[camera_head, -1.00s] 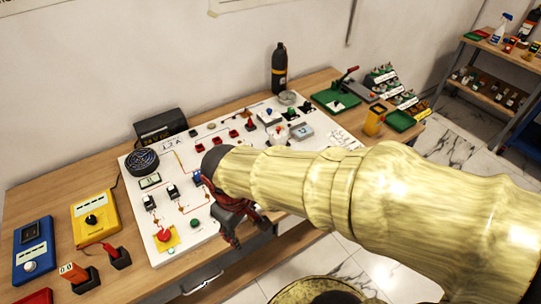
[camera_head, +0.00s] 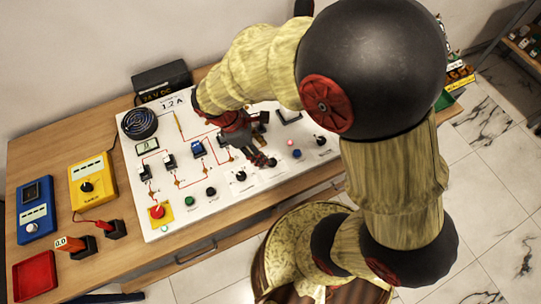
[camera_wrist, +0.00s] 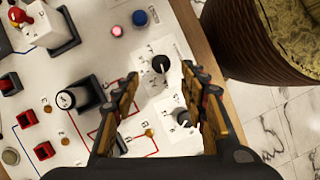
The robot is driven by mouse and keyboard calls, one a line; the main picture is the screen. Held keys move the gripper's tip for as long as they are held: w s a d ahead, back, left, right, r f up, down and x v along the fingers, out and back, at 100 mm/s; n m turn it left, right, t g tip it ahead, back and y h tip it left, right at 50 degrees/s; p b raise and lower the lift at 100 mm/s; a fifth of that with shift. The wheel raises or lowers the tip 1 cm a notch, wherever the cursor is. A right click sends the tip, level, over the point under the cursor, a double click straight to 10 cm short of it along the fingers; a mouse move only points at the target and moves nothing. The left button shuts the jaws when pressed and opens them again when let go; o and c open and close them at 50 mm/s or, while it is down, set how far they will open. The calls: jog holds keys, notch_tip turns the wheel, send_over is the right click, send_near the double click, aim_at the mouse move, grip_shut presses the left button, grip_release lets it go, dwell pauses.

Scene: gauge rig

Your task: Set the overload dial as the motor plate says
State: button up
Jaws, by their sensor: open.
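The white panel (camera_head: 225,205) lies on the bench. A card at its top (camera_head: 173,102) seems to read 1.2 A. My gripper (camera_head: 266,142) is open and empty, low over the panel's front middle. In the wrist view, a black dial with a white pointer (camera_wrist: 160,63) sits between my open fingertips, with no clear contact. A second similar dial (camera_wrist: 183,118) lies nearer the right finger; it also appears in the head view (camera_head: 241,176). The small dial labels are unreadable, so I cannot tell which is the overload dial. My gripper hides the first dial in the head view.
A pink lamp (camera_wrist: 116,30) and a blue button (camera_wrist: 140,17) sit near the dial. A red button on yellow (camera_head: 157,212) and meters (camera_head: 90,182) are to the left. The bench front edge is close.

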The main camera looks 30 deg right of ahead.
jog(key=b+x, duration=0.1)
jog(key=x, duration=0.5)
jog(key=shift+s+d+f, duration=0.1)
jog(key=shift+f, duration=0.15)
jog(key=shift+c, duration=0.8)
grip_shut()
jog(key=shift+m, duration=0.4)
jog(key=m+g+p, duration=0.1)
jog(key=m+p, duration=0.1)
jog(key=shift+d+r+m, duration=0.1)
jog(key=shift+r+m, duration=0.05)
jog(key=shift+m, duration=0.25)
jog(key=shift+w+d+m+g+y+p, duration=0.1)
jog(key=shift+m+g+y+p, duration=0.35)
jog(key=shift+m, duration=0.6)
jog(key=shift+w+m+g+y+p, duration=0.15)
jog(key=shift+m+y+p, duration=0.3)
jog(key=shift+m+p, duration=0.45)
jog(key=shift+m, duration=0.35)
